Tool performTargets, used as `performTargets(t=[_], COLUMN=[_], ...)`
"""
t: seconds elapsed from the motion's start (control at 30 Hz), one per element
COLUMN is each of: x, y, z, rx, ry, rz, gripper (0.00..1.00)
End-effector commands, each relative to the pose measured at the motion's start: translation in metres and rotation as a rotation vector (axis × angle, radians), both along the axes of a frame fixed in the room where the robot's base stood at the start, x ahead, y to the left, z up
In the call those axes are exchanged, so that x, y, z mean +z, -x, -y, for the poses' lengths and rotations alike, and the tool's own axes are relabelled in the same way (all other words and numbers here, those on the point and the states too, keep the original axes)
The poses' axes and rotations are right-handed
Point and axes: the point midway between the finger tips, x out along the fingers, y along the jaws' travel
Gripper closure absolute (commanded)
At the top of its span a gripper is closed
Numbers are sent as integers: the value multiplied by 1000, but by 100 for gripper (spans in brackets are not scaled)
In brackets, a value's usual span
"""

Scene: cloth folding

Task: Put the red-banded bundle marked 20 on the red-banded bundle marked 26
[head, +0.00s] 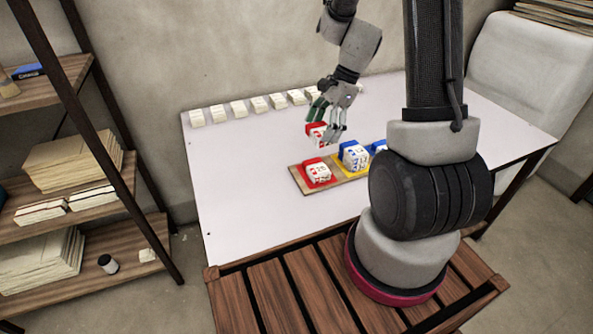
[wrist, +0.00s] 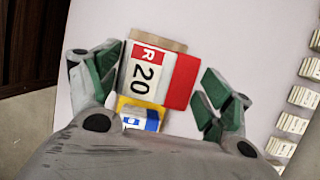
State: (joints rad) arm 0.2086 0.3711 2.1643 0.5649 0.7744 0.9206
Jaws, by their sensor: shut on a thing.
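The red-banded bundle marked 20 (wrist: 145,75) is held in my gripper (wrist: 162,88), its red end reading R. In the head view my gripper (head: 327,128) holds this bundle (head: 315,131) above and behind the board, apart from it. Another red-banded bundle (head: 318,170) sits on the red pad at the left end of the board; its number is too small to read. In the wrist view a plain red area (wrist: 183,80) shows beside the held bundle, and the lower bundle is not clearly visible there.
The wooden board (head: 300,181) also bears a blue-banded bundle (head: 354,155) on yellow and a blue item partly hidden by my arm. Several white bundles (head: 238,107) line the table's back edge. The white table (head: 230,190) is clear at left. A shelf (head: 75,145) stands further left.

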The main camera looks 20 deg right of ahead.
Motion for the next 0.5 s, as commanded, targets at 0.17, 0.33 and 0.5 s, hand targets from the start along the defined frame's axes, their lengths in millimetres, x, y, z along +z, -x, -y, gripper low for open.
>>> performTargets(t=[0.17, 0.33, 0.5], x=[-28, -54, -75], y=[1, 1, 1], z=[0, 0, 0], rx=[-2, -3, -4], ry=[-1, -1, -2], rz=[-7, -5, -7], gripper=[44, 44, 44])
